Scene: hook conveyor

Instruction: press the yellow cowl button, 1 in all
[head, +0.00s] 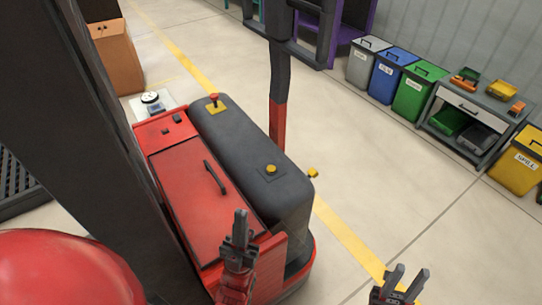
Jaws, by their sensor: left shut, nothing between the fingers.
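The yellow button (270,169) sits on a small dark plate on top of the rounded dark grey cowl (235,135) of a red machine. My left gripper (240,224) points up, below and to the left of the button in the picture, apart from it. Its fingers are together with nothing between them. My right gripper (409,273) is at the bottom right, with its fingers spread and nothing seen between them. The button is in full view.
A red knob (213,98) on a yellow plate stands at the cowl's far end. A red lid (200,185) with a black handle lies beside the cowl. A black and red post (279,95) rises behind it. Bins and a grey bench (470,120) stand far right.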

